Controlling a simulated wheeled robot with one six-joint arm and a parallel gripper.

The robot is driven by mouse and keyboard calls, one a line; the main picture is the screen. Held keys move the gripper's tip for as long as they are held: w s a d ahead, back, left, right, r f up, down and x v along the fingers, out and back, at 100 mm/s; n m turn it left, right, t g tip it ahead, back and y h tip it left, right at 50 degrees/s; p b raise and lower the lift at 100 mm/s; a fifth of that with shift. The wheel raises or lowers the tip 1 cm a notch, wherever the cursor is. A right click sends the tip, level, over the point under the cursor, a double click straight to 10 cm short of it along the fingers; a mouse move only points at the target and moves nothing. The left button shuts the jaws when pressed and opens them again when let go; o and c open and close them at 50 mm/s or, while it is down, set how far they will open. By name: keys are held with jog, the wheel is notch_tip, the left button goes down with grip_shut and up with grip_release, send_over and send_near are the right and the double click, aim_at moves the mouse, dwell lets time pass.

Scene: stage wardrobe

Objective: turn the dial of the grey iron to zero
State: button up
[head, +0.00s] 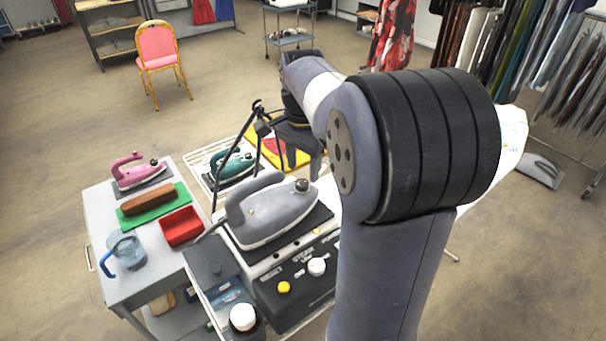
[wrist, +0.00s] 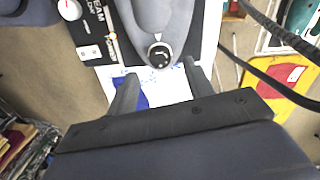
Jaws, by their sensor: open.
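The grey iron (head: 262,218) rests on a dark pad on top of the steam station. Its dial (head: 302,185) is a dark round knob at the right end of the iron. In the wrist view the iron (wrist: 165,15) comes in from the top, and the dial (wrist: 159,55) shows a light mark on its face. My gripper (wrist: 160,72) is open, its two fingers apart on either side below the dial, with nothing between them. I cannot tell its height above the dial. In the head view my arm partly hides the gripper.
A pink iron (head: 138,174), a red tray (head: 181,226) and a jug (head: 127,252) stand on the cart at left. A teal iron (head: 232,167) sits on a wire rack behind.

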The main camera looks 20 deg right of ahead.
aim_at(302, 183)
jog(key=shift+f, duration=1.75)
jog(key=shift+a, duration=0.1)
jog(key=c, duration=1)
jog(key=shift+o, duration=0.2)
